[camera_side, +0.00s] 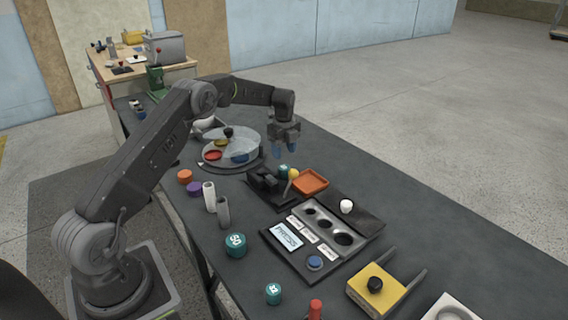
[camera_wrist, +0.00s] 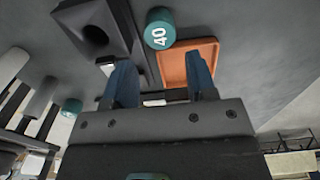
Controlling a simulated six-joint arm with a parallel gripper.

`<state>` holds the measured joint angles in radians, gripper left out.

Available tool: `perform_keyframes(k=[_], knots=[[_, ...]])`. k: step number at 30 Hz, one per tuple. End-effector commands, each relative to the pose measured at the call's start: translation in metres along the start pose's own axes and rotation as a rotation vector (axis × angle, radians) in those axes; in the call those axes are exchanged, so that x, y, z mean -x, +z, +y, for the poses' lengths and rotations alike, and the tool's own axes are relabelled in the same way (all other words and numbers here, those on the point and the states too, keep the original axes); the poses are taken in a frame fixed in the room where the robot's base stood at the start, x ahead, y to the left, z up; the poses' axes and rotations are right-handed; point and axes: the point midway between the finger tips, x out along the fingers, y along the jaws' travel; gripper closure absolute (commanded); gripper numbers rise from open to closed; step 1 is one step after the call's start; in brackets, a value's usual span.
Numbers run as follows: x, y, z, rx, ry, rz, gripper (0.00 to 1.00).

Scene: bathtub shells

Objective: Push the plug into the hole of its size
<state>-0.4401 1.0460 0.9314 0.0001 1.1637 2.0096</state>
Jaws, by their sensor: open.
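A grey block with three round holes of different sizes (camera_side: 327,225) lies on the table, right of centre in the side view. A teal plug (camera_side: 283,171) stands beside the orange tray; in the wrist view a teal plug marked 40 (camera_wrist: 159,28) stands by that tray. Another teal plug marked 50 (camera_side: 235,244) and a smaller teal one (camera_side: 273,293) stand nearer the front. My gripper (camera_side: 284,150) hangs above the table behind the tray, apart from the plugs. In the wrist view my gripper (camera_wrist: 161,84) has its blue fingers apart, with no plug between them.
The orange tray (camera_side: 310,182) and black fixture (camera_side: 266,182) lie between my gripper and the hole block. A panel with a blue button (camera_side: 315,262), a yellow box (camera_side: 375,290) and a divided round dish (camera_side: 230,150) stand around. The table's far right is clear.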

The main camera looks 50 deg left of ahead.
Motion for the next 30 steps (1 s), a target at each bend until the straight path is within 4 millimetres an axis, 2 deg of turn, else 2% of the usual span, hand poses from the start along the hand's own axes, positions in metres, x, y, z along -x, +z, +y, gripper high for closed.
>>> perform_keyframes(k=[3, 11, 14, 17, 21, 24, 26, 30], knots=[[0.022, 0.000, 0.000, 0.000, -0.002, -0.001, 0.48], [0.049, -0.004, 0.001, 0.015, -0.007, -0.002, 0.48], [0.073, -0.018, 0.004, 0.075, -0.027, -0.010, 0.48], [0.111, -0.044, 0.015, 0.186, -0.066, -0.019, 0.48], [0.166, -0.088, 0.046, 0.382, -0.129, -0.017, 0.48], [0.197, -0.119, 0.075, 0.524, -0.177, -0.003, 0.48], [0.213, -0.136, 0.095, 0.609, -0.205, 0.010, 0.48], [0.240, -0.174, 0.148, 0.806, -0.266, 0.055, 0.48]])
